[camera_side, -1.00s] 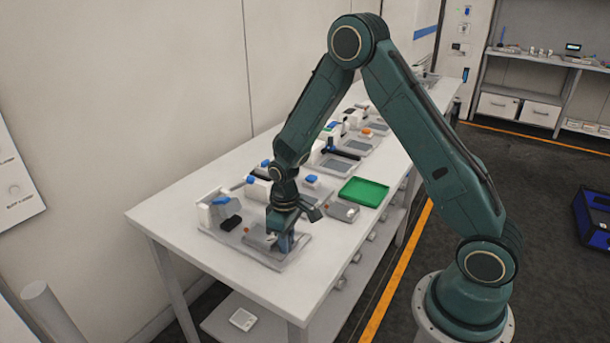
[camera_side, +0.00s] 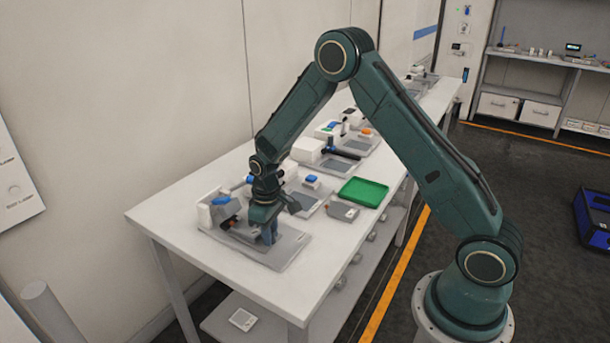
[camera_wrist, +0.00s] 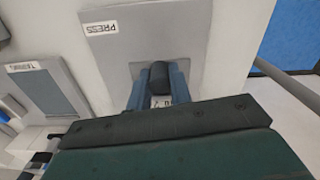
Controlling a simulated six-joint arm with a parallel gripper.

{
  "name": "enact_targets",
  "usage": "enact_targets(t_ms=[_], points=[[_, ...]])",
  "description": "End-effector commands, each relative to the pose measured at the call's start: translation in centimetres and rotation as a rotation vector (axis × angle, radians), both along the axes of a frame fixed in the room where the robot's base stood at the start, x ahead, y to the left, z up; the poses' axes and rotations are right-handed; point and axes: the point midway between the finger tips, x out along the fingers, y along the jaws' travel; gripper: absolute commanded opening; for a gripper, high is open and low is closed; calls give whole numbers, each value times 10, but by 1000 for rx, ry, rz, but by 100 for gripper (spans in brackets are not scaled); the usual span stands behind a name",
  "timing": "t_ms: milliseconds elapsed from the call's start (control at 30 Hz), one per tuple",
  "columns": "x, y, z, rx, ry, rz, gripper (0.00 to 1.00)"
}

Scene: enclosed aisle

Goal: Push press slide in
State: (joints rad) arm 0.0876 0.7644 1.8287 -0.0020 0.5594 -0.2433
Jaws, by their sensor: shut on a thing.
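The press stands at the near left end of the table in the side view, with a white block (camera_side: 208,210), a blue part (camera_side: 222,202) on it and a grey base plate (camera_side: 288,250). My gripper (camera_side: 268,233) is low over the base plate, close to the block, and hides much of the slide. In the wrist view my gripper (camera_wrist: 158,86) has its blue fingers on either side of a dark knob (camera_wrist: 160,76) and is shut on it. The knob stands on a grey panel beside a PRESS label (camera_wrist: 102,28). How the slide meets the block is hidden.
A green tray (camera_side: 363,192) lies on the table right of my gripper. Other stations, including one with a dark bar (camera_side: 342,153), line the table behind. A labelled grey panel (camera_wrist: 50,88) shows at left in the wrist view. The front table strip is clear.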

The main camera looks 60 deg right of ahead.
Motion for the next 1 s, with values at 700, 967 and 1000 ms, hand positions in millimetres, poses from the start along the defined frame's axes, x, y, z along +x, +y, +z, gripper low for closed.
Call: enact_targets(t_ms=[700,967,1000], points=[[4,0,10,0,-13,1,42],[4,0,40,0,-16,1,42],[4,0,47,0,-16,1,42]])
